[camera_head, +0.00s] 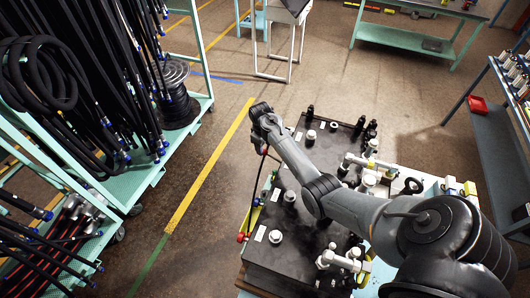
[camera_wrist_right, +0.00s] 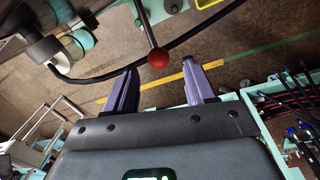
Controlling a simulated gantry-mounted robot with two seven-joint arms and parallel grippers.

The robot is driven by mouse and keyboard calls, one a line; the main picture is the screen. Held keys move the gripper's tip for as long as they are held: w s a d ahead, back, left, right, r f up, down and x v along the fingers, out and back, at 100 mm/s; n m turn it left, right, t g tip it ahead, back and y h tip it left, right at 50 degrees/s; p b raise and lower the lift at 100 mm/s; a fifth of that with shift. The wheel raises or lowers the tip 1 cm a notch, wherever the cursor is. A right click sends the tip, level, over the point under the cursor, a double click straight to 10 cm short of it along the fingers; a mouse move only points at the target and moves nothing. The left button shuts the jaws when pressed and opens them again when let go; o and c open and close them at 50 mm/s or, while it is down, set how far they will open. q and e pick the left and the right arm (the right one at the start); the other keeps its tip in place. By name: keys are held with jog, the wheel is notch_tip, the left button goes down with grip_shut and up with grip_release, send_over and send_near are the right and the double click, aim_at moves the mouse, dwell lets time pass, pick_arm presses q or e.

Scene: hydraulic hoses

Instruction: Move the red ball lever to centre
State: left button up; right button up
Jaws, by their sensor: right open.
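The red ball (camera_wrist_right: 158,58) sits on the end of a thin metal lever rod that comes down from the top edge of the right wrist view. In the head view a small red ball (camera_head: 240,237) shows at the left edge of the dark block. My right gripper (camera_wrist_right: 160,88) is open, its two purple fingers apart with nothing between them. In the picture the ball lies just above the gap between the fingertips, apart from both. In the head view my right gripper (camera_head: 262,135) is small and dark over the block's far left side. My left gripper is not in view.
A dark hose (camera_wrist_right: 180,40) curves behind the ball. The dark block (camera_head: 290,250) carries fittings and valves. A hose rack (camera_head: 140,185) stands at left, with a yellow-lined floor (camera_head: 205,175) between. A pale fitting (camera_wrist_right: 50,50) is near the left finger.

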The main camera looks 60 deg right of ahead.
aim_at(264, 151)
jog(key=f, duration=0.1)
jog(key=f+b, duration=0.1)
jog(key=f, duration=0.2)
jog(key=shift+d+f, duration=0.2)
jog(key=shift+d, duration=0.05)
jog(key=shift+d+f+b, duration=0.1)
jog(key=shift+f+b, duration=0.5)
jog(key=shift+b, duration=0.25)
jog(key=shift+c, duration=0.5)
grip_shut()
